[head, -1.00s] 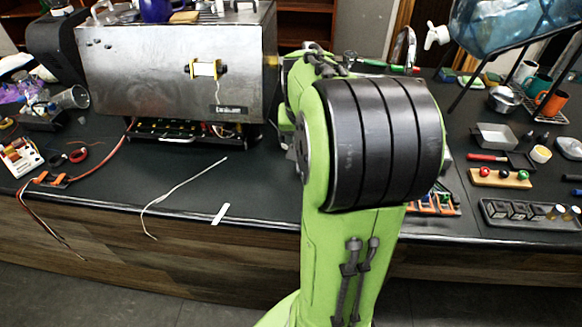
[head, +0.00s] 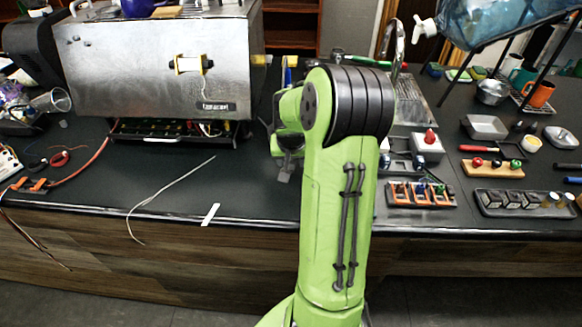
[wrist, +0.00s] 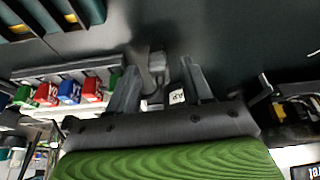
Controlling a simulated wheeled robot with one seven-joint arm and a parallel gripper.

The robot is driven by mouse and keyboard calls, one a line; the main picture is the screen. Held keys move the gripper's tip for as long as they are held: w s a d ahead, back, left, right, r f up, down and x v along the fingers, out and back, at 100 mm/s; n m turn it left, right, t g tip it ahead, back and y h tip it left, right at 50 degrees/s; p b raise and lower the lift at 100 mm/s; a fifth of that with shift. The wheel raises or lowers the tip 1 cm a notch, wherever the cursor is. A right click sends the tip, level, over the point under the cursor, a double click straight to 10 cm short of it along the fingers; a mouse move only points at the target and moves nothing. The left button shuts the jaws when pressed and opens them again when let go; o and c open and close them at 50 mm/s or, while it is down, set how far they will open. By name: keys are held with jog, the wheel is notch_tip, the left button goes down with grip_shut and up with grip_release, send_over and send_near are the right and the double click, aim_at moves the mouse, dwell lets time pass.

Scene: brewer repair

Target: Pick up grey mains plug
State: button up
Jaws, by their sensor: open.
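My gripper (wrist: 160,82) is open in the wrist view, with its two dark grey fingers apart. A small grey shape (wrist: 157,63), which looks like the grey mains plug, shows between the fingertips against the dark bench top. I cannot tell whether either finger touches it. In the head view my gripper (head: 284,172) is low over the bench, left of my arm and right of the steel brewer (head: 160,65). The plug cannot be made out in the head view.
Right of my arm stand a white box with a red button (head: 430,138) and a rack with orange parts (head: 420,195). The bench top left of my gripper is mostly clear, with a thin pale wire (head: 165,190).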

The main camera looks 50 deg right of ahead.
jog(key=shift+r, duration=0.1)
grip_shut()
